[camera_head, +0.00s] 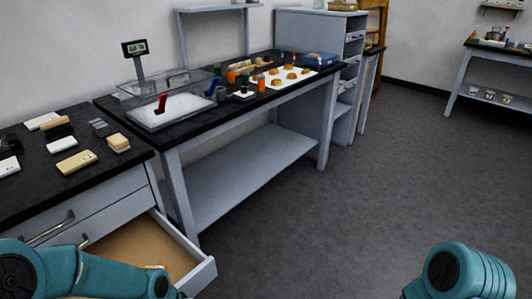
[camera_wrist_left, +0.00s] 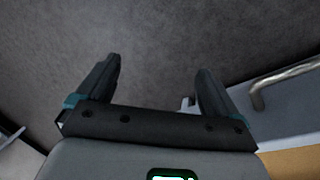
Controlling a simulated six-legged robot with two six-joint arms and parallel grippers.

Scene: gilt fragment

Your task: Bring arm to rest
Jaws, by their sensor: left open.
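My left arm (camera_head: 85,272) shows as teal links at the lower left of the head view, in front of the open drawer. Its gripper is out of that view. In the left wrist view my left gripper (camera_wrist_left: 157,85) is open, with its two dark fingers wide apart and nothing between them. Grey floor shows behind the fingers. A teal part of my right arm (camera_head: 460,272) shows at the lower right of the head view. My right gripper is in neither view.
An open drawer (camera_head: 207,272) juts out below the left counter (camera_head: 22,190). Its metal handle (camera_wrist_left: 285,82) is close to the right finger in the wrist view. A workbench (camera_head: 180,134) with a balance (camera_head: 168,112) stands behind. The grey floor (camera_head: 360,200) at right is clear.

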